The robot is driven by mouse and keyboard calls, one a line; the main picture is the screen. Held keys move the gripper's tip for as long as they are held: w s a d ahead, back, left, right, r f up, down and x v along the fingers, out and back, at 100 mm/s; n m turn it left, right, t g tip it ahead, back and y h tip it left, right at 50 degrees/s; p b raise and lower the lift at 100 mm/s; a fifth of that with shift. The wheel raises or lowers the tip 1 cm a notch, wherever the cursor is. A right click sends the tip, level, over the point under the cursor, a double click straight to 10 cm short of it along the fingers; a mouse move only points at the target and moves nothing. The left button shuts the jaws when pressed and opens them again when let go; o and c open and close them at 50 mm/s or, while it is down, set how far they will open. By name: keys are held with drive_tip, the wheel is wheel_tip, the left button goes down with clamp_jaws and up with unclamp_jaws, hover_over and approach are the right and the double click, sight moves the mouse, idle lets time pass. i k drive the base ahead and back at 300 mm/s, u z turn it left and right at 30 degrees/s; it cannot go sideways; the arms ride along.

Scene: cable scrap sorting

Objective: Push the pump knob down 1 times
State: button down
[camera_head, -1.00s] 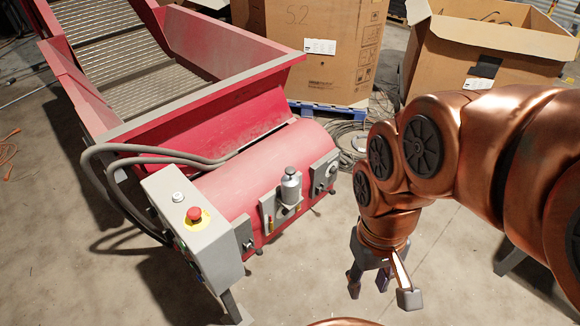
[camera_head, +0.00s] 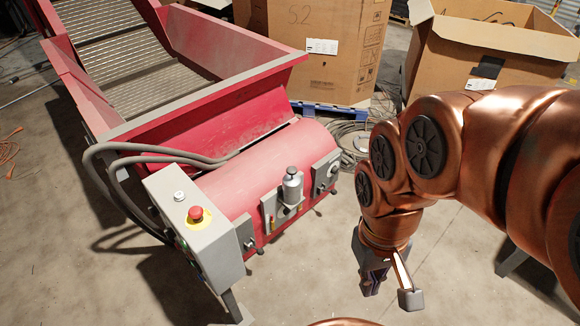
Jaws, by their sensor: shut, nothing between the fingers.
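The pump (camera_head: 291,188) is a small grey canister with a rounded knob (camera_head: 291,171) on top. It stands upright on a bracket at the front of the machine's red cylinder (camera_head: 245,172). My gripper (camera_head: 370,291) hangs over the floor to the right of and nearer than the pump, pointing down. Its dark fingers are together and empty. It is clearly apart from the knob, and nothing hides the knob.
A grey control box (camera_head: 215,250) with a red button (camera_head: 195,213) stands left of the pump. Grey hoses (camera_head: 150,153) arch behind it. Cardboard boxes (camera_head: 345,50) stand at the back. The floor between gripper and machine is clear.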

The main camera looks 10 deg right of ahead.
sight(291, 170)
drive_tip(key=z, duration=1.7)
drive_tip(key=i, duration=0.8)
drive_tip(key=u, duration=3.45)
